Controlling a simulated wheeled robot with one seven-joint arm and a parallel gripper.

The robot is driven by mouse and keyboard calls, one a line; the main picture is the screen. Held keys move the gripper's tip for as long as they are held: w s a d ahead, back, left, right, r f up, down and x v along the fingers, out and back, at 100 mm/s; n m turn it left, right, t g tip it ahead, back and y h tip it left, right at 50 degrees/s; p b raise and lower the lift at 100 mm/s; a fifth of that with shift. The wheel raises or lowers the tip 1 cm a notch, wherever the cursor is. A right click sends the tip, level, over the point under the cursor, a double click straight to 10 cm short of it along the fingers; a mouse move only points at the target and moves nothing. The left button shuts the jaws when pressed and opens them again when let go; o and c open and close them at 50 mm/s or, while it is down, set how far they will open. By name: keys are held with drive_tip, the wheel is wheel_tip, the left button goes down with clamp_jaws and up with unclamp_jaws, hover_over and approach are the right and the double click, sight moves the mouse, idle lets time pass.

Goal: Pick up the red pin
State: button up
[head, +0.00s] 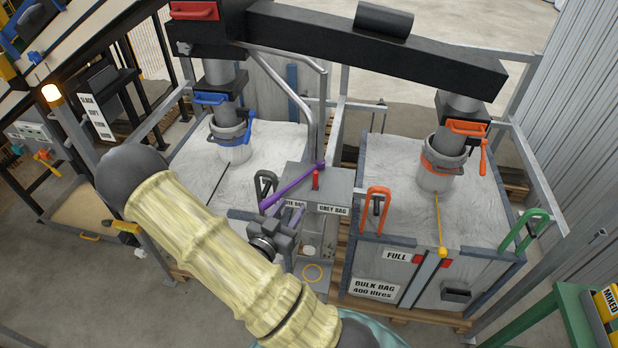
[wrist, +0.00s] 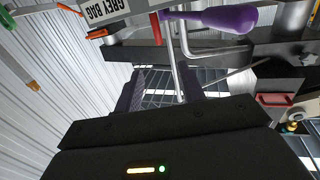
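The red pin (head: 316,180) stands upright on top of a grey box (head: 336,192) between the two bulk bags, beside a purple lever (head: 290,188). In the wrist view a red upright piece (wrist: 155,29), apparently the pin, shows near the top, next to the purple handle (wrist: 222,19) and the GREY BAG label. My gripper (head: 284,213) is at the left front of the box, apart from the pin. In the wrist view its two dark fingers (wrist: 162,88) are spread with an empty gap between them.
A blue clamp handle (head: 208,98) and an orange one (head: 467,128) sit on the filling spouts. An orange hook handle (head: 378,205) and a green one (head: 525,230) stand at the right bag's edges. A grey bent pipe (head: 290,92) rises behind the box.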

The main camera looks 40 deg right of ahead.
drive_tip(key=b, duration=1.1)
approach(315, 174)
drive_tip(key=x, duration=0.3)
drive_tip(key=shift+p+x, duration=1.2)
drive_tip(key=shift+x, duration=1)
drive_tip(key=p+x, duration=0.3)
drive_tip(key=x, duration=0.1)
drive_tip(key=shift+w+d, duration=0.4)
drive_tip(key=shift+d, duration=0.15)
